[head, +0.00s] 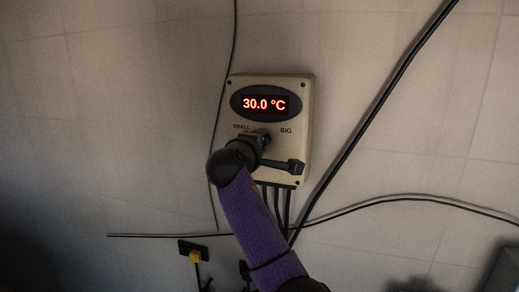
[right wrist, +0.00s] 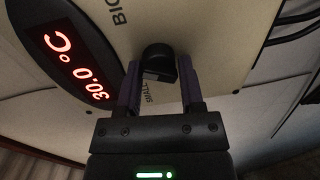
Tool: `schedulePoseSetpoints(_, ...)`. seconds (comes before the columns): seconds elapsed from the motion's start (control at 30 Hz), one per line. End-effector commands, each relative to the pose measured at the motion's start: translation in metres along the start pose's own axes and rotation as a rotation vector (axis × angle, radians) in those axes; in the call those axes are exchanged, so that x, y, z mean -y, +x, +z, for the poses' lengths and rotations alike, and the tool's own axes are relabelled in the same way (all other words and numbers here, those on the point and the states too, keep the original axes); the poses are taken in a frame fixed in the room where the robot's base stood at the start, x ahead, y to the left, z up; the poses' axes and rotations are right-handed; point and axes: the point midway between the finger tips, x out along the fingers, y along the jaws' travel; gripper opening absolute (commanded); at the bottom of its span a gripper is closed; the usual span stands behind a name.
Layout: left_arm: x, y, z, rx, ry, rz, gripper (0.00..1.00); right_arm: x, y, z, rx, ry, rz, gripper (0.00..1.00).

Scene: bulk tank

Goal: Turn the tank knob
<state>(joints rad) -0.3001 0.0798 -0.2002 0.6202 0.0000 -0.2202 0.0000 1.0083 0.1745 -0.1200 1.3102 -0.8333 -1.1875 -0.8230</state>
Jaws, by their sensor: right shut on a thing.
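The tank control box (head: 303,100) is a beige panel on the tiled wall, with a red display (head: 264,104) reading 30.0 °C. Below the display are the labels SMALL on the left and BIG on the right. The black knob (right wrist: 158,62) sits between the labels; in the head view my gripper mostly covers it. My right gripper (right wrist: 160,85) is at the panel, its two purple fingers on either side of the knob and shut on it. It also shows in the head view (head: 262,137), with my purple arm coming from below. My left gripper is not in view.
Black cables (head: 276,205) hang from the box's underside. A thick black cable (head: 375,105) runs diagonally up the wall at right, and a thin one (head: 231,50) passes left of the box. A black and yellow plug (head: 194,252) is at lower left. The wall is otherwise mostly bare.

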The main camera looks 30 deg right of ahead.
Motion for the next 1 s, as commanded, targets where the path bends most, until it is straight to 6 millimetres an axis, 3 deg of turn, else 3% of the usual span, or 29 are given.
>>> schedulePoseSetpoints(0.5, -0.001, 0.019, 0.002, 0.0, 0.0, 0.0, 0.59, -0.003, 0.0, 0.001, -0.025, 0.345, 0.004, 0.0)
schedulePoseSetpoints(1.0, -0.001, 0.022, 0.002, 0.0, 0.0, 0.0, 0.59, -0.004, 0.0, 0.001, -0.031, 0.422, 0.003, 0.0)
